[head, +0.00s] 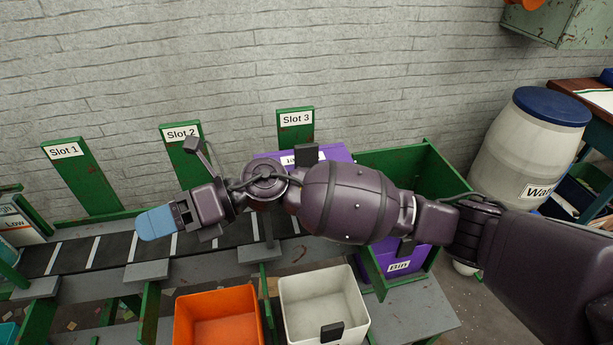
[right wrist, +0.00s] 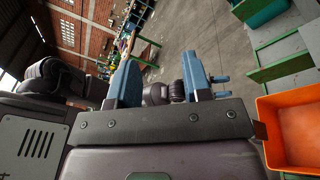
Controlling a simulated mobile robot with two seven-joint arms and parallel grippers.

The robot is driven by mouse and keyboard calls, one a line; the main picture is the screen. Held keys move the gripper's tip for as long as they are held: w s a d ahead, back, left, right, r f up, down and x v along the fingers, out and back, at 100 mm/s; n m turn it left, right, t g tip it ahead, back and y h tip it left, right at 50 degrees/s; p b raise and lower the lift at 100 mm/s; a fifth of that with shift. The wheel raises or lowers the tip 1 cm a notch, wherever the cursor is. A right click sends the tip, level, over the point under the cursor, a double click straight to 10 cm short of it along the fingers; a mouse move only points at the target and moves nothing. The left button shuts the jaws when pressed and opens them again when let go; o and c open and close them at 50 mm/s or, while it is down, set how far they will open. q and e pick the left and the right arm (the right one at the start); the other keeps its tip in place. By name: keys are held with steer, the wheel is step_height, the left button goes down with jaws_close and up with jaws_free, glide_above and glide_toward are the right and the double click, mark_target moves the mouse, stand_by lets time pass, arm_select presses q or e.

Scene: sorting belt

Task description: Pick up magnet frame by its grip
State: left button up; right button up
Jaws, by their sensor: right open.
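I cannot pick out the magnet frame for certain in either view; my right arm covers part of the scene. My right gripper (head: 157,221) is at the left end of the arm, over the dark belt (head: 108,248) in front of Slot 1 and Slot 2. Its blue fingers also show in the right wrist view (right wrist: 160,80), spread apart with nothing held between them. A purple piece (head: 337,152) with a partly hidden label and a black block shows behind my arm, below Slot 3.
An orange bin (head: 218,292) and a white bin (head: 290,290) with a black block stand in front of the belt. A green crate (head: 437,175) with a purple "Bin" panel (head: 400,262) is at right. A barrel (head: 525,150) stands beyond. Green slot posts rise behind the belt.

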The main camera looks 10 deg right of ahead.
mark_target(303, 145)
steer(key=w+d+n+h, duration=0.2)
steer(key=w+d+h, duration=0.2)
steer(key=d+h, duration=0.1)
steer(key=w+d+f+n+t+h, duration=0.1)
steer(key=w+d+n+h, duration=0.2)
steer(key=w+d+h, duration=0.2)
steer(key=w+d+n+t+h, duration=0.1)
steer(key=w+d+n+h, duration=0.1)
steer(key=w+d+h, duration=0.2)
steer(key=shift+w+d+f+h, duration=0.2)
steer(key=shift+d+h, duration=0.15)
steer(key=shift+h, duration=0.55)
steer(key=shift+w+d+f+h, duration=0.1)
steer(key=shift+d+f+h, duration=0.15)
steer(key=shift+h, duration=0.65)
steer(key=w+d+r+t+h, duration=0.2)
steer(key=w+d+r+h, duration=0.25)
steer(key=d+r, duration=0.2)
steer(key=x, duration=1)
steer(key=shift+f, duration=0.5)
steer(key=shift+y, duration=0.25)
jaws_close()
steer(key=shift+r, duration=0.1)
